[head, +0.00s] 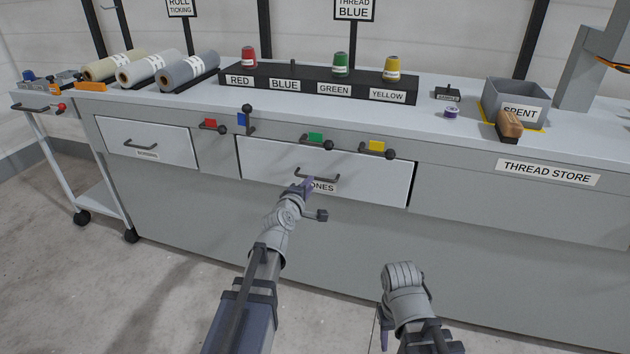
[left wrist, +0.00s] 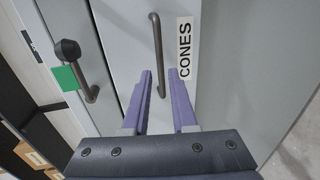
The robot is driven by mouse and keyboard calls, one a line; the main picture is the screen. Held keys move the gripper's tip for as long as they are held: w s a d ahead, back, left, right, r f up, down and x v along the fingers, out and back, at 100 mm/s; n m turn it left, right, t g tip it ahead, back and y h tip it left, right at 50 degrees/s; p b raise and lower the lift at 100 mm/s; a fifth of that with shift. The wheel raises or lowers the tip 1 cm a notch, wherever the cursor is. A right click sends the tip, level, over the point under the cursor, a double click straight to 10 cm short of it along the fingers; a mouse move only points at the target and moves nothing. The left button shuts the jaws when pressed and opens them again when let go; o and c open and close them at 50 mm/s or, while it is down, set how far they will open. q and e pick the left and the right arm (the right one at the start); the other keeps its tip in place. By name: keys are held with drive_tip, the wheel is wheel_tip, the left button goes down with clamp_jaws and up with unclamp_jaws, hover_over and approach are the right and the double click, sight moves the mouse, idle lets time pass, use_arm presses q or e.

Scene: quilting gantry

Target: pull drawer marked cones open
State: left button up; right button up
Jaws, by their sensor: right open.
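The cones drawer (head: 370,182) has a wide white front in the grey bench; it looks shut or nearly so, with dark seams around it. Its bar handle (head: 312,172) also shows in the left wrist view (left wrist: 156,45). The CONES label (head: 325,187) is partly hidden by my left gripper (head: 307,187). In the left wrist view my left gripper (left wrist: 162,82) is open, its purple fingers pointing at the drawer, with one end of the handle showing between them. I cannot tell whether they touch it. My right gripper (head: 384,338) is low at the right, away from the bench.
Levers with green (head: 316,138), yellow (head: 377,147), red (head: 210,124) and blue (head: 242,119) tags stick out above the drawers. A second drawer (head: 150,140) is at left. The bench top holds thread cones, rolls and a grey SPENT bin (head: 516,100). Floor in front is clear.

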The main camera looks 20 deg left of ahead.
use_arm(q)
drive_tip(key=b+x, duration=0.1)
drive_tip(key=x, duration=0.5)
drive_tip(key=shift+w+f, duration=0.1)
drive_tip(key=shift+w, duration=0.15)
drive_tip(key=shift+c, duration=0.4)
drive_tip(key=shift+s, duration=0.1)
clamp_jaws()
idle(0.6)
